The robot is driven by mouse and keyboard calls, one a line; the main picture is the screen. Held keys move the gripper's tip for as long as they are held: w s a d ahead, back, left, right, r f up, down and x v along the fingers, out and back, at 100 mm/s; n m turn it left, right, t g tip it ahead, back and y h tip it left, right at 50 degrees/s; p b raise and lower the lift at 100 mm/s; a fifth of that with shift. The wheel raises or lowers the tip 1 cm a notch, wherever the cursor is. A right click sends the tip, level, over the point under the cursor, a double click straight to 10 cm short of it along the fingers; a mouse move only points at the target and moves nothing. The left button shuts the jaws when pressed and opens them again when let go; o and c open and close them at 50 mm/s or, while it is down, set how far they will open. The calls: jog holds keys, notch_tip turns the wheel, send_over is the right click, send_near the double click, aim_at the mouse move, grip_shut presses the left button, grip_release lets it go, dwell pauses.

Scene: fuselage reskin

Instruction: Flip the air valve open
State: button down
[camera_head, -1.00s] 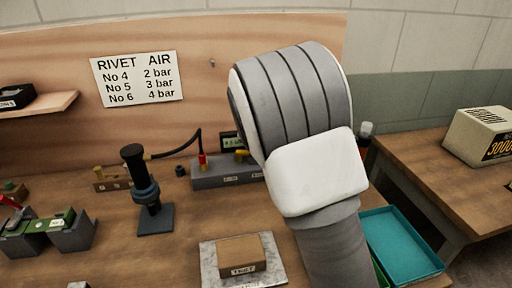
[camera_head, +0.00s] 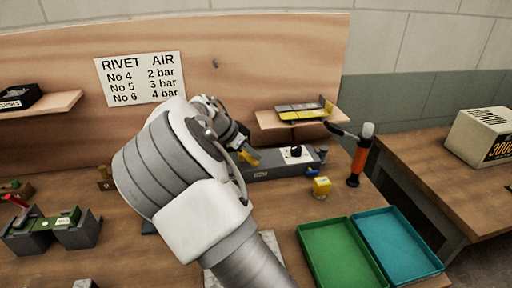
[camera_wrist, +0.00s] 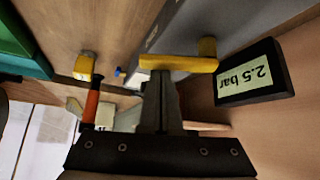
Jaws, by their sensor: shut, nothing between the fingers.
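The air valve's yellow lever (camera_wrist: 178,63) shows in the wrist view, lying across the picture just beyond my gripper's fingertips. A yellow knob-like part (camera_wrist: 207,47) stands at its right end. My gripper (camera_wrist: 161,78) is shut with nothing between the fingers. Its tips overlap the lever's left part in the picture; I cannot tell whether they touch it. In the head view the yellow lever (camera_head: 249,157) shows beside my arm, on the grey air unit (camera_head: 285,168). A dark display (camera_wrist: 252,75) reads 2.5 bar, upside down in the wrist view.
A black and orange tool (camera_head: 360,155) stands right of the air unit, near a small yellow block (camera_head: 321,187). Green (camera_head: 340,254) and teal (camera_head: 398,245) trays lie at the right front. A shelf (camera_head: 267,119) sits above the unit. A sign (camera_head: 140,78) lists air pressures.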

jog(key=shift+s+f, duration=0.1)
jog(key=shift+s, duration=0.1)
jog(key=shift+s+d+b, duration=0.2)
jog(key=shift+s+b, duration=0.35)
jog(key=shift+s, duration=0.05)
jog(key=shift+r, duration=0.25)
